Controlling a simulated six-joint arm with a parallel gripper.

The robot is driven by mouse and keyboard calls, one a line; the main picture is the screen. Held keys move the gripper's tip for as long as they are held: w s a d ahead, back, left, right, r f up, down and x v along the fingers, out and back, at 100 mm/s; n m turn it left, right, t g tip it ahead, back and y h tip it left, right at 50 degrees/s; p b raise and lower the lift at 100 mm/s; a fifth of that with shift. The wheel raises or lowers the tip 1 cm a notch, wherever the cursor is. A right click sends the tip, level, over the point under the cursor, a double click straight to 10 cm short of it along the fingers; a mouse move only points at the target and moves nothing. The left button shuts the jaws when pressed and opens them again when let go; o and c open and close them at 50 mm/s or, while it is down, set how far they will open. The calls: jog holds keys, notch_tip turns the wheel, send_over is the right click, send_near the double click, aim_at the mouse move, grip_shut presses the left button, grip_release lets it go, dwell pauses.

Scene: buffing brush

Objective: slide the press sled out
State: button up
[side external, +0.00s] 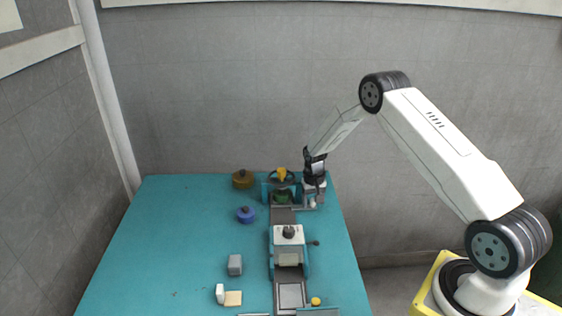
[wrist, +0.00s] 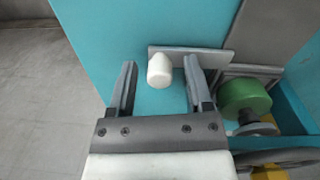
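The likely press sled is a flat grey bar (wrist: 195,55) with a white knob (wrist: 160,72) in the wrist view. Its white knob also shows in the side view (side external: 312,204), at the right side of the far press (side external: 267,190). My gripper (wrist: 160,65) is open, one finger on each side of the knob, with a visible gap to the left finger. The right finger is closer to the knob; I cannot tell whether it touches. In the side view my gripper (side external: 313,198) points down at the table's far right. A green cylinder (wrist: 245,97) sits inside the press.
A yellow handle (side external: 282,174) tops the press. A grey track runs toward the front, through a second station (side external: 288,235) with a side lever (side external: 313,243). Brown (side external: 242,179) and blue (side external: 246,215) lidded pots and a grey block (side external: 235,265) stand left. The teal table's left side is mostly clear.

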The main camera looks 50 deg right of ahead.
grip_shut()
dwell(1.2)
